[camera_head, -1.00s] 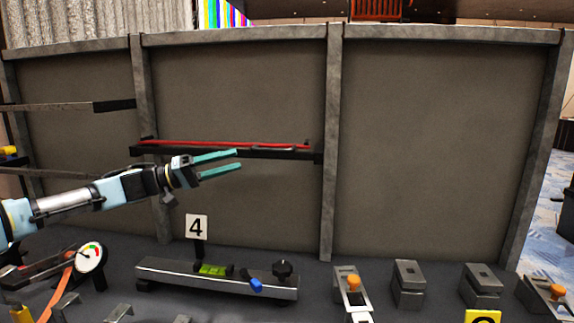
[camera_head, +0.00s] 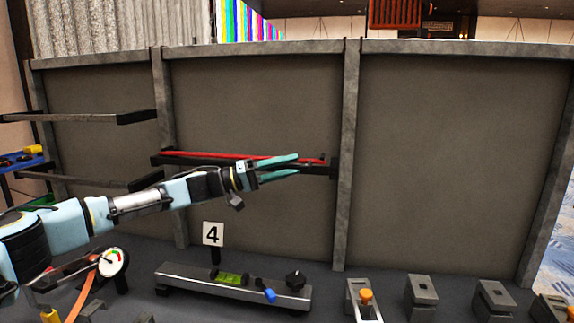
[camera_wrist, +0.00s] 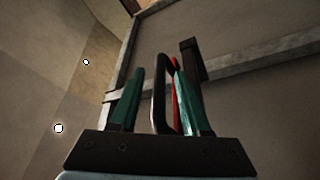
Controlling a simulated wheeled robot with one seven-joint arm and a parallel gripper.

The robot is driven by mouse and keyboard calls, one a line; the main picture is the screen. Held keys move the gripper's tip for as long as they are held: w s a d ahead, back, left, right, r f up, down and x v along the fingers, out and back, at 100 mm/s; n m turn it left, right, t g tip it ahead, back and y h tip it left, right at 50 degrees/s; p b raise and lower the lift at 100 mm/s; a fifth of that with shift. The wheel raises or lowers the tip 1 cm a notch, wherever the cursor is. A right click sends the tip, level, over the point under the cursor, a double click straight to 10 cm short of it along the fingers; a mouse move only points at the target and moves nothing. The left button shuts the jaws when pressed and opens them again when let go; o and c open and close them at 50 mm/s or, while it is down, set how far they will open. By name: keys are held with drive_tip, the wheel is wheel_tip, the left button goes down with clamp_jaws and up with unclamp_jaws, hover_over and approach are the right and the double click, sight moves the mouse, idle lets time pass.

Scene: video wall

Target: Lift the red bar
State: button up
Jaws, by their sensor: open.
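The red bar (camera_head: 205,154) is long and thin and lies roughly level on a dark rail (camera_head: 170,161) across the middle wall panel. My gripper (camera_head: 296,165) is open in front of the bar's right part, with its teal fingers pointing right. The fingers hide some of the bar in the head view. In the wrist view, a dark loop like a handle (camera_wrist: 158,85) shows between the open fingers (camera_wrist: 160,95). A strip of the red bar (camera_wrist: 175,70) shows beside it, close to the right finger. I cannot tell whether anything touches.
A grey beam with a green level (camera_head: 230,279) and knobs lies below on the bench, by a sign marked 4 (camera_head: 213,234). A round gauge (camera_head: 112,262) stands at lower left. A grey post (camera_head: 346,210) stands right of the bar. The right panel is bare.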

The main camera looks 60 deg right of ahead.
clamp_jaws()
idle(1.4)
